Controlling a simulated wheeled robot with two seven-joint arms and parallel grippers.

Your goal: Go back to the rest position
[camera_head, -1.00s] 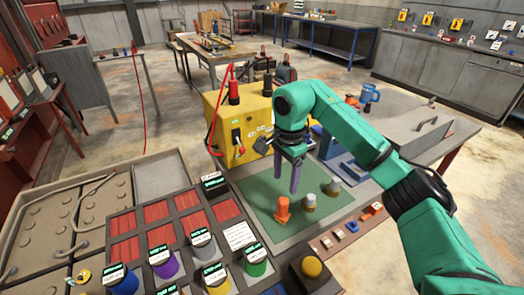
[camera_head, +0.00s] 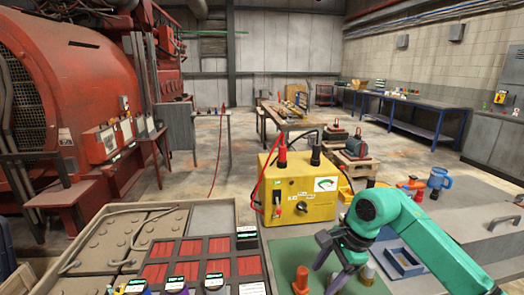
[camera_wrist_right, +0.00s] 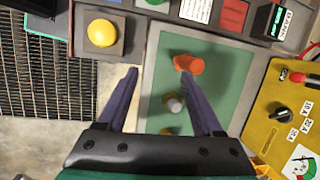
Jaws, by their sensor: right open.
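My right arm comes in from the right in the head view, and its gripper (camera_head: 330,262) hangs over the green mat (camera_head: 284,254). In the right wrist view the two purple fingers (camera_wrist_right: 165,100) are spread apart with nothing held between them. An orange-red peg (camera_head: 301,280) stands on the mat near the fingers; it also shows in the right wrist view (camera_wrist_right: 188,63). A grey-topped peg (camera_wrist_right: 172,103) is seen between the fingers from above, apart from them. My left gripper is not in view.
A yellow tester box (camera_head: 308,205) with a red cable stands behind the mat. A panel of red tiles (camera_head: 205,248) and labelled caps lies at left. A yellow button (camera_wrist_right: 101,32) sits beside the mat. A blue tray (camera_head: 402,262) and blue jug (camera_head: 440,178) are at right.

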